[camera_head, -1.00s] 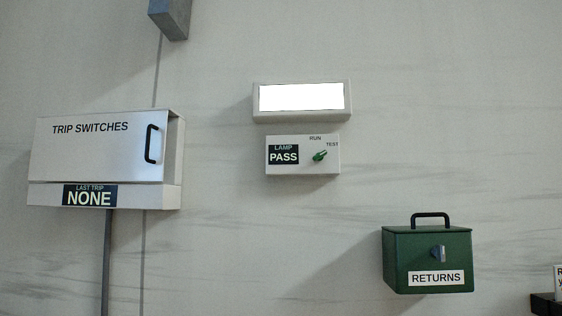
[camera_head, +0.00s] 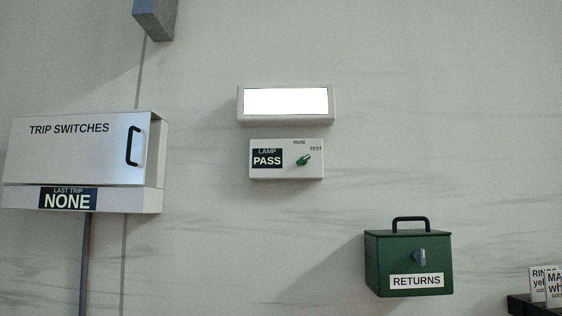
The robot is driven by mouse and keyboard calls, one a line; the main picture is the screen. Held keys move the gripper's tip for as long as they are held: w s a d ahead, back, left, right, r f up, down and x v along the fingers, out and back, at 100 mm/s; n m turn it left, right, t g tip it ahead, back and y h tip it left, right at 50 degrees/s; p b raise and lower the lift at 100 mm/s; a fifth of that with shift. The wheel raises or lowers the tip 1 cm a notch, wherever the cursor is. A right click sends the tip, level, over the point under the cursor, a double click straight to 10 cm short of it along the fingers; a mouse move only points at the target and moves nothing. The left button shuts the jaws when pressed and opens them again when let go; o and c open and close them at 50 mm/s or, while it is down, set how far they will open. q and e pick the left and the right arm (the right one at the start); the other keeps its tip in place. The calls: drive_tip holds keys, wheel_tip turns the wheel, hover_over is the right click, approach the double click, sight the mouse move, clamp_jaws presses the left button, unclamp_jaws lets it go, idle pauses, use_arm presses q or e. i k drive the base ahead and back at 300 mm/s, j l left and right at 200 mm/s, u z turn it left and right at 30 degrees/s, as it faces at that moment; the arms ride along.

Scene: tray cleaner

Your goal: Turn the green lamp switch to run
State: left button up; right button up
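The green lamp switch (camera_head: 303,160) is a small knob on a white lamp box (camera_head: 285,174) on the wall, near the middle of the view. Its pointer tilts up and right, toward the TEST label. The RUN label is at the upper left of the knob. A dark display on the box reads LAMP PASS. A bright white lit panel (camera_head: 286,101) is mounted just above the box. Neither of my grippers is in view.
A white TRIP SWITCHES cabinet (camera_head: 75,160) with a black handle is on the left, its display reading NONE. A green RETURNS box (camera_head: 385,278) is at the lower right. A dark shelf with labelled cards (camera_head: 538,283) is at the right edge.

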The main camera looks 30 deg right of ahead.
sight(303, 160)
drive_tip(key=i+j+z, duration=0.1)
drive_tip(key=j+z, duration=0.15)
drive_tip(key=j, duration=0.4)
drive_tip(key=j+z, duration=0.2)
drive_tip(key=j, duration=0.45)
drive_tip(key=i, duration=0.05)
